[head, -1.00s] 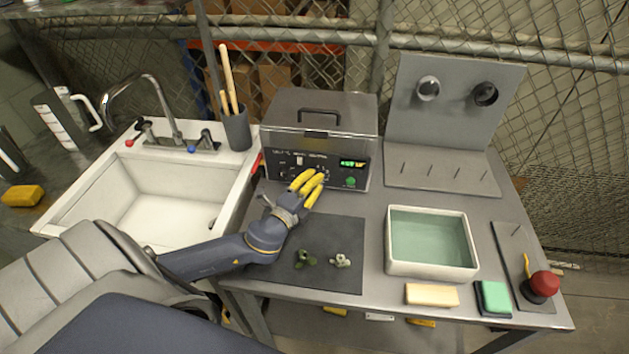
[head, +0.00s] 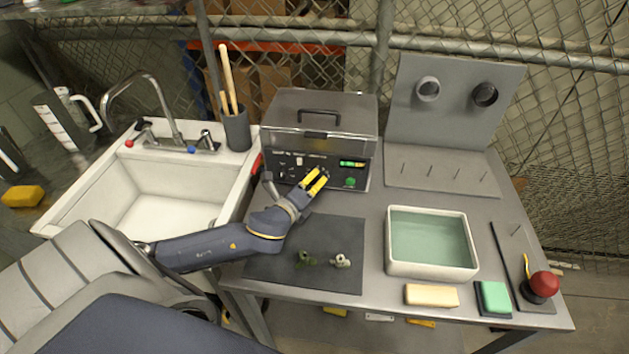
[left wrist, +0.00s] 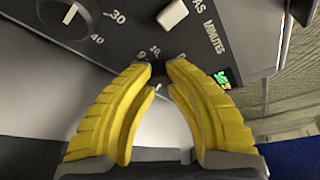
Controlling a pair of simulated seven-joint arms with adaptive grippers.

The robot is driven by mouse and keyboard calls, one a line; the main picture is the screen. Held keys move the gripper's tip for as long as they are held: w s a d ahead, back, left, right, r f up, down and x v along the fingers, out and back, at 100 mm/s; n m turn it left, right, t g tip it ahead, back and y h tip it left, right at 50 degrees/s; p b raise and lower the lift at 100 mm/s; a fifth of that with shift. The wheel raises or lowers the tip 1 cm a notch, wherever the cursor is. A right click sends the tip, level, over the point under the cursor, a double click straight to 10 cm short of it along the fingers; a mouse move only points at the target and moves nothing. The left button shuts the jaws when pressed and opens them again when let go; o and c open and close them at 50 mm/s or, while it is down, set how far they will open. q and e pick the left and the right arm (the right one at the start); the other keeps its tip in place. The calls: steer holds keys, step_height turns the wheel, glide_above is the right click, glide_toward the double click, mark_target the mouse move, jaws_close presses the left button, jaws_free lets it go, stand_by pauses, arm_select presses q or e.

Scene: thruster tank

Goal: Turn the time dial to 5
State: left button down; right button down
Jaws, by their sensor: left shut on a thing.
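The time dial (left wrist: 158,74) is a small dark knob on the dark front panel of the grey lidded machine (head: 320,115), under the word MINUTES in the left wrist view. My left gripper (left wrist: 160,68) has its yellow fingertips on either side of the dial and is shut on it. The fingers hide much of the dial and its scale, so I cannot tell its exact setting. In the head view my left gripper (head: 322,174) reaches the panel from below. My right gripper is not in view.
Another dial (left wrist: 66,16), marked 30 and 40, and a white switch (left wrist: 173,14) are beside it. A green display (head: 352,164) and green button (head: 349,183) are to the right. Small fittings (head: 341,261) lie on a dark mat (head: 345,283); a liquid-filled tray (head: 432,271) stands right.

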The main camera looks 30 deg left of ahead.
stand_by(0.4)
arm_select(q)
steer(key=c, duration=1.1)
jaws_free()
steer(key=shift+o, duration=0.2)
steer(key=shift+v, duration=5.95)
